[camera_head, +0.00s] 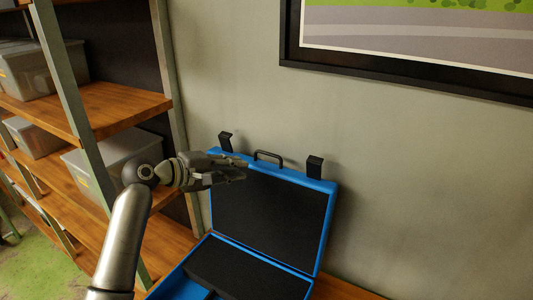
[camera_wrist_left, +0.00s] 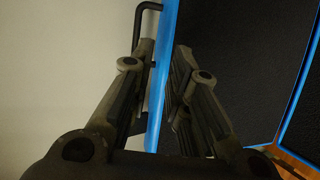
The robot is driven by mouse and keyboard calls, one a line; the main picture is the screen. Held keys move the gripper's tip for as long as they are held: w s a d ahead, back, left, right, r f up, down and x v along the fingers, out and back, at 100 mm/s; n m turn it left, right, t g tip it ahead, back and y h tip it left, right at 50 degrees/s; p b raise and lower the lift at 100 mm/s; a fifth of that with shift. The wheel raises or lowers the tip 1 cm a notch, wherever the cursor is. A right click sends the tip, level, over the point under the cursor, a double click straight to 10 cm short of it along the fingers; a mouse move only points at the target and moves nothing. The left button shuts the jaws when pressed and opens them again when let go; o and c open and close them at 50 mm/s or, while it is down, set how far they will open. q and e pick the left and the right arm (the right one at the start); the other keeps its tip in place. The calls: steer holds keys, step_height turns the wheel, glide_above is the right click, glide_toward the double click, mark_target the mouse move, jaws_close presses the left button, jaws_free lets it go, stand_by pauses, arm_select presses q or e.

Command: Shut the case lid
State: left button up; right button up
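The blue case stands open at bottom centre of the head view. Its lid (camera_head: 331,215) is upright with a black lining, a handle (camera_head: 268,154) on its top edge and two black latches (camera_head: 225,141) (camera_head: 315,166). The case base (camera_head: 182,281) is cut off by the frame's bottom. My left gripper (camera_head: 244,168) is at the lid's upper left part. In the left wrist view, the gripper (camera_wrist_left: 164,48) has its fingers apart, one on each side of the lid's blue edge (camera_wrist_left: 156,110); I cannot tell whether they touch it. My right gripper is out of view.
A metal shelf with wooden boards (camera_head: 105,104) and grey bins (camera_head: 32,69) stands at left, close to my left arm. The wall (camera_head: 420,190) is just behind the lid. A framed picture (camera_head: 410,72) hangs above. Wooden tabletop (camera_head: 338,289) shows at bottom right.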

mark_target(267, 154)
arm_select(q)
steer(key=w+d+p, duration=0.1)
steer(key=w+d, duration=0.1)
steer(key=w+d+p, duration=0.1)
steer(key=d, duration=0.2)
steer(key=w+d+p, duration=0.1)
steer(key=w+d, duration=0.1)
steer(key=shift+w+d+r, duration=0.2)
steer(key=shift+w, duration=0.1)
steer(key=shift+x, duration=1)
jaws_close()
